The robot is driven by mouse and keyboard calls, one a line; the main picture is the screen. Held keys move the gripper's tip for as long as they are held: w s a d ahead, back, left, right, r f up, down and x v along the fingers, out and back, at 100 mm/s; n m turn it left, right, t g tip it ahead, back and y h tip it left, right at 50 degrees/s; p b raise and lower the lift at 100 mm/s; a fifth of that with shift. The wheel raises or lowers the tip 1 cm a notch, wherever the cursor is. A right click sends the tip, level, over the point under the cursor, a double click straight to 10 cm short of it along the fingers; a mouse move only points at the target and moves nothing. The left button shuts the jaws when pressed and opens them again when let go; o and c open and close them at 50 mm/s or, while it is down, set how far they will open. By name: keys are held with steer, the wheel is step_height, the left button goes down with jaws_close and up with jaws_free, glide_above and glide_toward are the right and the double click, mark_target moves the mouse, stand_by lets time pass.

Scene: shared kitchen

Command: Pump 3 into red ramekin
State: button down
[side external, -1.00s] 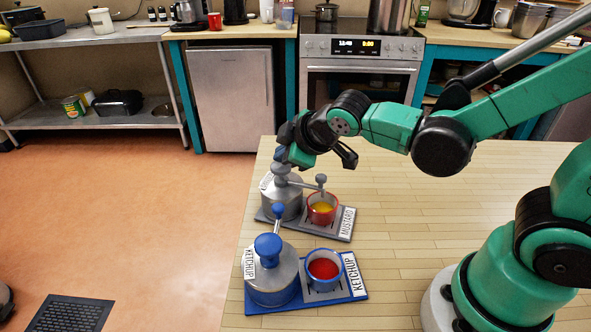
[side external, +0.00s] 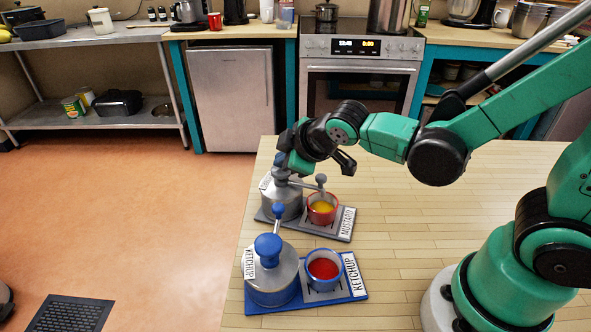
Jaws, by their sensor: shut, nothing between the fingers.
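The red ramekin (side external: 322,209) sits upright on the grey mustard tray (side external: 347,227), with yellow mustard inside. Beside it on the left stands the grey metal mustard pump (side external: 283,203), its spout (side external: 321,180) reaching over the ramekin. My gripper (side external: 280,161) is shut and points down at the top of this pump. It looks to be on or just over the pump head, though contact is hard to see. My wrist partly hides the pump top.
Nearer the camera, a blue-topped ketchup pump (side external: 272,274) and a blue ramekin (side external: 323,270) of red ketchup stand on a blue tray (side external: 335,293). The wooden table (side external: 400,225) is clear to the right. Its left edge lies close beside both pumps.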

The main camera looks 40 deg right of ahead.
steer(key=shift+f, duration=0.45)
stand_by(0.3)
steer(key=shift+r, duration=1.65)
step_height(320, 180, up, 6)
steer(key=shift+s, duration=0.1)
steer(key=s+d+f+m+g, duration=0.2)
steer(key=s+d+f+m, duration=0.2)
steer(key=s+m, duration=0.4)
steer(key=shift+f, duration=0.4)
